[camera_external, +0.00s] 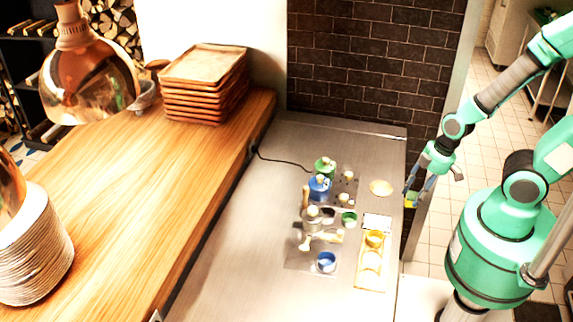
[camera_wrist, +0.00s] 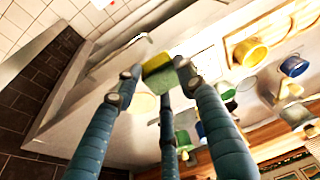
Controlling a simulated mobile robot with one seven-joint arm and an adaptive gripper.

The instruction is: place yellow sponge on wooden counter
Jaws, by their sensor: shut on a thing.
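The yellow sponge (camera_wrist: 160,77), with a green side, is held between the fingers of my gripper (camera_wrist: 157,80) in the wrist view. In the external view my gripper (camera_external: 414,196) is at the right edge of the steel table, with the small yellow-green sponge (camera_external: 411,200) at its tips. The fingers are shut on the sponge, and they hide part of it. The wooden counter (camera_external: 150,185) runs along the left, beyond the steel table from my gripper. It is far from the sponge.
The steel table (camera_external: 230,250) holds several cups and jars, including a blue jar (camera_external: 319,188), and a wooden tray (camera_external: 361,278) with yellow cups. On the counter are stacked trays (camera_external: 205,88) and stacked plates (camera_external: 32,250). Copper lamps (camera_external: 88,80) hang above it. The counter's middle is clear.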

